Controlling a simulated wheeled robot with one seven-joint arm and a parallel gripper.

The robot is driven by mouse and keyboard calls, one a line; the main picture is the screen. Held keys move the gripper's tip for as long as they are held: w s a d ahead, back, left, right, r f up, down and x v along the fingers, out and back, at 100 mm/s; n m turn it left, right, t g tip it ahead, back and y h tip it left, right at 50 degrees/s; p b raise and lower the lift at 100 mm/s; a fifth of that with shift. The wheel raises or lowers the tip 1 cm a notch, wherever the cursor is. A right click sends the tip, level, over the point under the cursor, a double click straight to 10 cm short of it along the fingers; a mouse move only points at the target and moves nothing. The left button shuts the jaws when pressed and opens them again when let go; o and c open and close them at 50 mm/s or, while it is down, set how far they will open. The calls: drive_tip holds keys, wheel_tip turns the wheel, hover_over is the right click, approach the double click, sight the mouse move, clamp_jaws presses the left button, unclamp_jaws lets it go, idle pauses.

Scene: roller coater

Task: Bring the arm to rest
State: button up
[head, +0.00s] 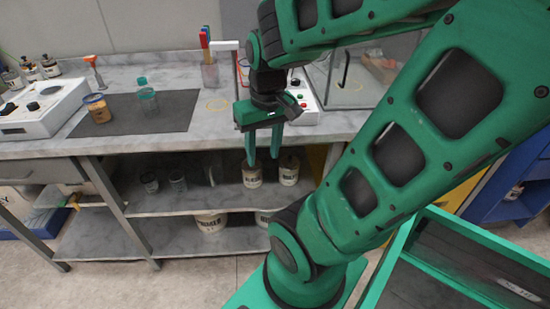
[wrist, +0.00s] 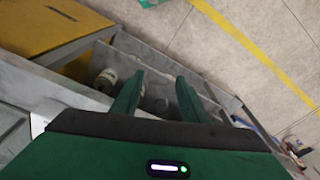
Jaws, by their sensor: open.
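My gripper (head: 263,158) hangs from my green arm in the head view, pointing down in front of the bench's front edge. Its two green fingers are apart with nothing between them. In the wrist view the open fingers (wrist: 156,95) reach toward the lower shelf, with a pale container beyond the left finger. The arm is bent, with its large upper link crossing the right half of the head view. This link hides part of the bench's right side.
The marble-topped bench (head: 165,148) holds a dark mat (head: 170,115), a white device (head: 40,112) and an orange-labelled jar (head: 97,108). Labelled cans (head: 252,176) stand on the shelf below, close behind the fingers. A green-rimmed bin (head: 395,250) is at lower right. Open floor lies at lower left.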

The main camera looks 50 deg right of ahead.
drive_tip(key=shift+m+g+y, duration=0.3)
drive_tip(key=shift+m+g, duration=0.5)
drive_tip(key=s, duration=0.5)
drive_tip(key=shift+s+a+r, duration=0.2)
drive_tip(key=shift+a+r, duration=0.15)
drive_tip(key=shift+r, duration=0.05)
drive_tip(key=shift+w+f, duration=0.3)
drive_tip(key=shift+w, duration=0.4)
drive_tip(key=shift+c, duration=1.2)
